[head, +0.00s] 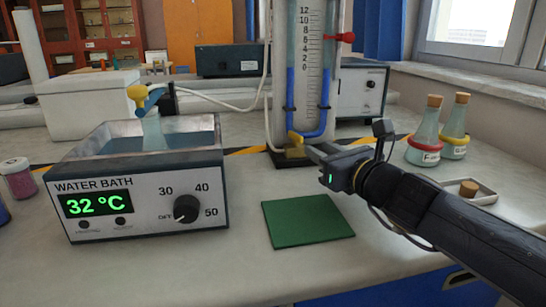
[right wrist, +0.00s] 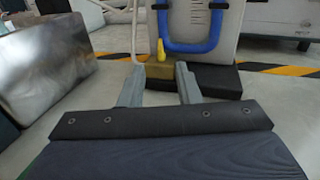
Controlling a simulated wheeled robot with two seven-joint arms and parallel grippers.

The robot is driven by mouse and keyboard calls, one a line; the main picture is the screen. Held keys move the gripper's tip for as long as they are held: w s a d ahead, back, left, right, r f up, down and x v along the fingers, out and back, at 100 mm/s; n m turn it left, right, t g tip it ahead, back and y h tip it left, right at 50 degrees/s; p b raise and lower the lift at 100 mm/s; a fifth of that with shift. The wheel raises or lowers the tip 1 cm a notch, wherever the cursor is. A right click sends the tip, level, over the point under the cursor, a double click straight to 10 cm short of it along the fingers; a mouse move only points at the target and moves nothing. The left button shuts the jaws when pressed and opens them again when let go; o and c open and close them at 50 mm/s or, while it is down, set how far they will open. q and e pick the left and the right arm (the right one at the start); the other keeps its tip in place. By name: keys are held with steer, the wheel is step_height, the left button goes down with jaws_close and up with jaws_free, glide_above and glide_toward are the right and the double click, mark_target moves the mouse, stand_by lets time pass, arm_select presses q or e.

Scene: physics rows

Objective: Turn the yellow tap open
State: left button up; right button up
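The yellow tap (head: 295,137) is at the foot of the manometer, below the blue-filled U-tube (head: 326,110). In the right wrist view the yellow tap (right wrist: 161,49) stands upright above a brass-coloured block (right wrist: 160,70). My right gripper (head: 312,150) reaches in from the right, with its tips close to the block. In the right wrist view its two fingers (right wrist: 160,80) are apart, with the block showing between them and the yellow lever just beyond and above. I cannot tell whether they touch. A red tap (head: 346,37) is higher on the right. My left gripper is out of view.
A water bath (head: 145,205) reading 32 °C stands left, with a flask in it. A green mat (head: 307,221) lies in front of the manometer. Stoppered flasks (head: 424,138) and a small tray (head: 482,194) stand right. A pale hose (head: 215,103) runs behind.

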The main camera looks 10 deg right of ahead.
mark_target(302, 138)
steer(key=shift+w, duration=0.25)
steer(key=b+x, duration=0.1)
steer(key=x, duration=0.6)
steer(key=shift+w+a+r, duration=0.15)
steer(key=shift+w, duration=0.05)
jaws_close()
